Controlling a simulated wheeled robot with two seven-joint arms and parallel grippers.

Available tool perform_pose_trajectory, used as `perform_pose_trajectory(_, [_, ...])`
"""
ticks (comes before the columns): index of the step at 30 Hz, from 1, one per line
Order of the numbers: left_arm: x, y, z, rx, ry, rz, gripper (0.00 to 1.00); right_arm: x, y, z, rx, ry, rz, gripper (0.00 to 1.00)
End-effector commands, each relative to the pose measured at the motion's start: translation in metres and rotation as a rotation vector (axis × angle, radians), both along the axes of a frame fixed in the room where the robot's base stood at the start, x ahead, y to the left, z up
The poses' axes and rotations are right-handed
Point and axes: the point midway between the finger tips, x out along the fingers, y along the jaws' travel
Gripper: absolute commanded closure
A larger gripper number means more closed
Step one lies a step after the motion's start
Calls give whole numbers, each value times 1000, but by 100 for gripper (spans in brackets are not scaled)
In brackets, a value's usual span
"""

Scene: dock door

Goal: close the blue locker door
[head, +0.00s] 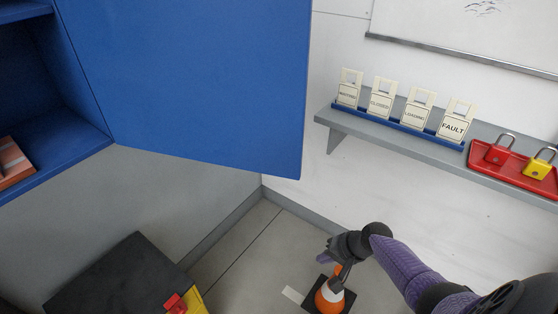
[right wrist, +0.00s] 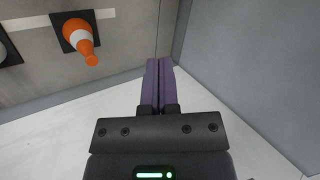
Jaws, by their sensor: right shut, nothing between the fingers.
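The blue locker door (head: 200,80) stands wide open in the head view, swung out to the right from the blue locker (head: 60,150). The locker's inside shows at the far left. My right gripper (head: 323,258) is below and to the right of the door's lower right corner, apart from it, over the floor. Its purple fingers are together and empty, also in the right wrist view (right wrist: 159,64). The door cannot be made out in the right wrist view. My left gripper is not in view.
An orange and white cone (head: 330,297) stands on the floor by my right gripper; it also shows in the right wrist view (right wrist: 80,38). A grey wall shelf (head: 400,143) holds label cards (head: 380,98) and a red tray (head: 512,175) with padlocks. A black box (head: 110,280) is at lower left.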

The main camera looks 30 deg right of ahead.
Motion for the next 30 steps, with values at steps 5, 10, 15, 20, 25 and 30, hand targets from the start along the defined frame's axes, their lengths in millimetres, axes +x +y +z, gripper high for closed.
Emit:
perform_pose_trajectory(5, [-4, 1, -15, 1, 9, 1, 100, 71, -13, 118, 302, -252, -22, 100])
perform_pose_trajectory(10, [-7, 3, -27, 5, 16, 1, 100, 88, -14, 270, 599, -532, 147, 100])
perform_pose_trajectory(15, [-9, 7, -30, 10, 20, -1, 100, 71, -9, 344, 721, -659, 303, 100])
perform_pose_trajectory(20, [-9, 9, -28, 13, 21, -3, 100, 80, 8, 349, 732, -663, 314, 100])
perform_pose_trajectory(25, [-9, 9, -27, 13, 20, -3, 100, 101, 39, 348, 732, -664, 313, 100])
perform_pose_trajectory(30, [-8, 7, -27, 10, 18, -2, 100, 122, 70, 348, 732, -663, 310, 100])
